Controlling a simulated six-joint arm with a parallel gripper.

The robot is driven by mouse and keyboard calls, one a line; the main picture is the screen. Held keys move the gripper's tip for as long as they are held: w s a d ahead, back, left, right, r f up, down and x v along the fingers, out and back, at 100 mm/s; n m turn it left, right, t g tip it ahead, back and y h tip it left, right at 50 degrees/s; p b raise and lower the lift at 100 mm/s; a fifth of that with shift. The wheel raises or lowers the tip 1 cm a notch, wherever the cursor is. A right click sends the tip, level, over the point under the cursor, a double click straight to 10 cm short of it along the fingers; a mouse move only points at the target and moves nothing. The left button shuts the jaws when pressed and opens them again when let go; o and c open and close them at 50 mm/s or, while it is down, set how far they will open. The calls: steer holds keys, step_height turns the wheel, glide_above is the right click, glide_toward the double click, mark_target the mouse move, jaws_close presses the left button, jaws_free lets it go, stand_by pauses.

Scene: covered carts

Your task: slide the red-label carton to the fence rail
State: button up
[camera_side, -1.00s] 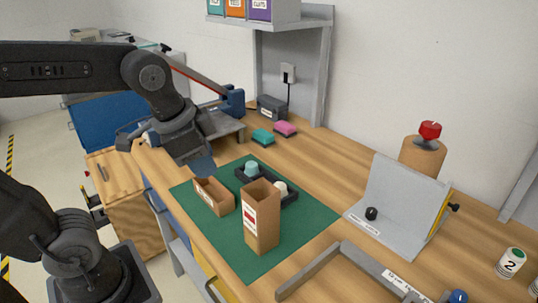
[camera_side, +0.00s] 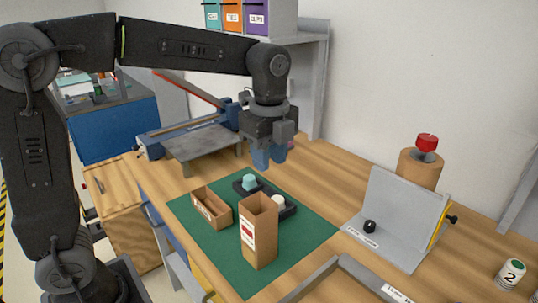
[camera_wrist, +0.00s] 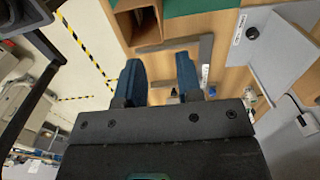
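The red-label carton (camera_side: 262,240) is a tall, open-topped brown box standing upright on the green mat. Its white-and-red label faces the left front in the side view. In the wrist view its open top (camera_wrist: 140,22) is cut by the upper edge. The fence rail (camera_side: 329,270) is a grey angled bar on the wood at the lower right, apart from the carton. It also shows in the wrist view (camera_wrist: 205,50). My gripper (camera_side: 269,157) hangs above and behind the carton, clear of it. In the wrist view its blue fingers (camera_wrist: 159,62) are apart with nothing held.
A grey angled plate (camera_side: 400,215) stands to the right. Bare wood lies between mat and plate.

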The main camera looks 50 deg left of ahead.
mark_target(269, 211)
step_height(269, 211, down, 14)
steer(key=shift+r, duration=0.1)
stand_by(0.6)
steer(key=shift+c, duration=0.5)
jaws_close()
